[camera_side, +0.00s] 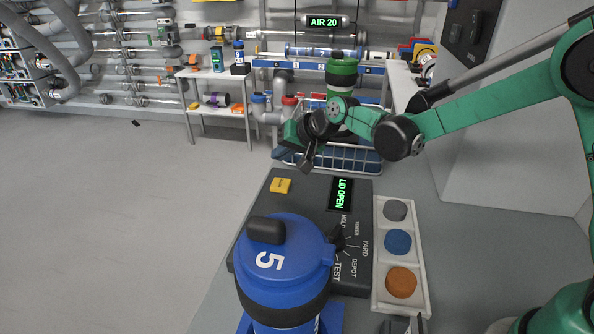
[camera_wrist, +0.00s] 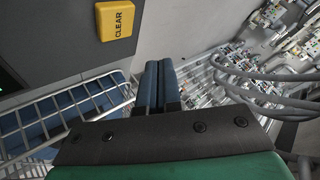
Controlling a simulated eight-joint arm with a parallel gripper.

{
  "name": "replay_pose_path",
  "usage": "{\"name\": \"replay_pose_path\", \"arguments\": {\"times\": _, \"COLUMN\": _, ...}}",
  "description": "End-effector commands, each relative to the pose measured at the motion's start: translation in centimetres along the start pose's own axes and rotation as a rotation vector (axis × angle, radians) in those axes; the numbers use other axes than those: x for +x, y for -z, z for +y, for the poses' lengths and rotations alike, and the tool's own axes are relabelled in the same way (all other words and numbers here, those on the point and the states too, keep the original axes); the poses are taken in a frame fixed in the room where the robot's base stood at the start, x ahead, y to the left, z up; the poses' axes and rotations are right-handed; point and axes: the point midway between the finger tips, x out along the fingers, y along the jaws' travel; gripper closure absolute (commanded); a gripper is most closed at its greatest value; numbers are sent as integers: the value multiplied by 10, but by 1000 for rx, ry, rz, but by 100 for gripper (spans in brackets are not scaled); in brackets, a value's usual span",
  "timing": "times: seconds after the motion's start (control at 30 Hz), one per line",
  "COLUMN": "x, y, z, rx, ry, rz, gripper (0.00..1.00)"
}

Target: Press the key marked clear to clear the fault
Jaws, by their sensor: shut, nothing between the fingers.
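The yellow key (camera_wrist: 116,19) carries the word CLEAR and shows at the top of the wrist view, set on a dark grey panel. In the side view the yellow key (camera_side: 280,185) is at the upper left of the dark console (camera_side: 308,190). My gripper (camera_side: 306,168) is above the far edge of the console, beyond the key and to its right, apart from it. Its two blue-grey fingers (camera_wrist: 160,85) are shut together with nothing between them. The console's display (camera_side: 341,194) reads LID OPEN in green.
A blue canister marked 5 (camera_side: 283,262) stands at the console's near edge. A rotary knob (camera_side: 338,236) is beside it. A white tray (camera_side: 414,264) holds grey, blue and orange discs at the right. A wire basket (camera_side: 350,158) stands behind the console.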

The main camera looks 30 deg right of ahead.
Motion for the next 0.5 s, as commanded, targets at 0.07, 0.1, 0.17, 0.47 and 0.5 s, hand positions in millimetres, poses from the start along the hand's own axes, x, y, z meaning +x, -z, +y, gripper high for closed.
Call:
{"name": "replay_pose_path", "arguments": {"times": 0.07, "x": 8, "y": -6, "z": 6, "rx": 0, "ry": 0, "rz": 0, "gripper": 100}}
{"name": "replay_pose_path", "arguments": {"times": 0.1, "x": 11, "y": -8, "z": 8, "rx": 0, "ry": 0, "rz": 0, "gripper": 100}}
{"name": "replay_pose_path", "arguments": {"times": 0.17, "x": 16, "y": -12, "z": 12, "rx": 0, "ry": 0, "rz": 0, "gripper": 100}}
{"name": "replay_pose_path", "arguments": {"times": 0.47, "x": 27, "y": -20, "z": 20, "rx": 0, "ry": 0, "rz": 0, "gripper": 100}}
{"name": "replay_pose_path", "arguments": {"times": 0.5, "x": 28, "y": -21, "z": 20, "rx": 0, "ry": 0, "rz": 0, "gripper": 100}}
